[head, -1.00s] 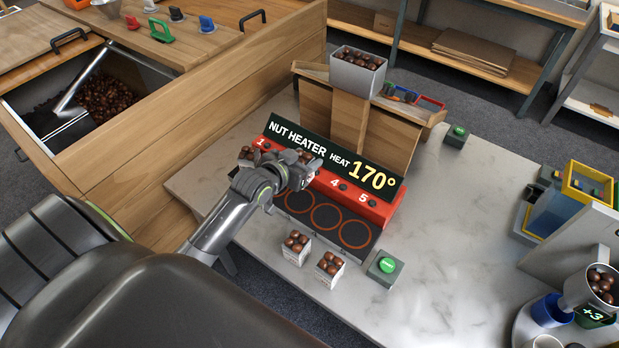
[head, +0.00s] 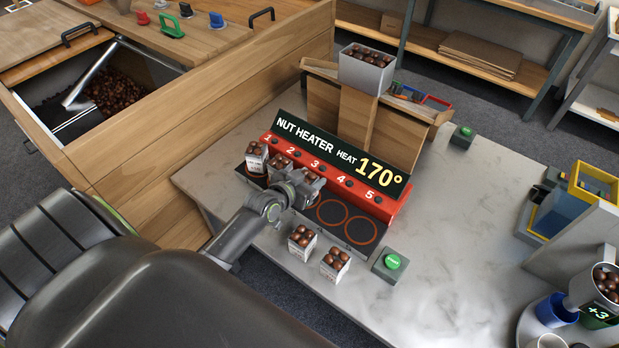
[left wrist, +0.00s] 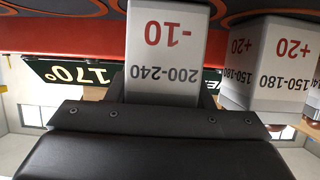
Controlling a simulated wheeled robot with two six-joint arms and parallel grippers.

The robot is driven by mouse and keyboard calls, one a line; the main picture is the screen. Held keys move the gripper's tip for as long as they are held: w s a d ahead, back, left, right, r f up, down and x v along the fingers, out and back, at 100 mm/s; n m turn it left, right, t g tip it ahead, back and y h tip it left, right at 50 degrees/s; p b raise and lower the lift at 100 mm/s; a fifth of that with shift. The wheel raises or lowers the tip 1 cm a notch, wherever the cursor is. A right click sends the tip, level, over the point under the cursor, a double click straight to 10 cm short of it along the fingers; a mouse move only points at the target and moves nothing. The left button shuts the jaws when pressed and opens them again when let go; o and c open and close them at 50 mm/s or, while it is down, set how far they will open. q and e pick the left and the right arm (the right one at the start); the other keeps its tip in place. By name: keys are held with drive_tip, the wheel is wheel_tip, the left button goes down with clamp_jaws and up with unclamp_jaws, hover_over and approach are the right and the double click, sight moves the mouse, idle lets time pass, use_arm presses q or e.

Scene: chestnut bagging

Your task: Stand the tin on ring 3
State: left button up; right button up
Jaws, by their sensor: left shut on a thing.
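My left gripper (head: 301,187) is shut on a white tin (head: 311,180) with brown nuts on top, over the heater plate in front of number 3. In the left wrist view the held tin (left wrist: 166,50) reads -10 and 200-240. The gripper hides ring 3 and the tin's base, so I cannot tell whether it touches the plate. One tin (head: 256,156) stands at ring 1 and another (head: 278,168) at ring 2, close beside the held one. A tin marked +20 and 150-180 (left wrist: 262,60) shows beside it. Rings 4 (head: 332,211) and 5 (head: 362,230) are bare. My right gripper is not in view.
The nut heater's sign (head: 340,160) reads 170° behind the rings. Two filled tins (head: 301,241) (head: 335,264) stand on the table in front of the plate, near a green button (head: 391,263).

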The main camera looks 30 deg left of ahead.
use_arm(q)
drive_tip(key=o, duration=1)
drive_tip(key=shift+o, duration=0.2)
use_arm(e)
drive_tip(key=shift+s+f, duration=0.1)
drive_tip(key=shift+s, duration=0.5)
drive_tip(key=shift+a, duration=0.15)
use_arm(q)
drive_tip(key=shift+r+p, duration=0.2)
drive_tip(key=shift+p, duration=0.1)
drive_tip(key=v, duration=1.2)
drive_tip(key=shift+b, duration=0.3)
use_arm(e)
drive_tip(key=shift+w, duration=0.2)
use_arm(q)
drive_tip(key=shift+f, duration=0.15)
drive_tip(key=shift+s, duration=0.1)
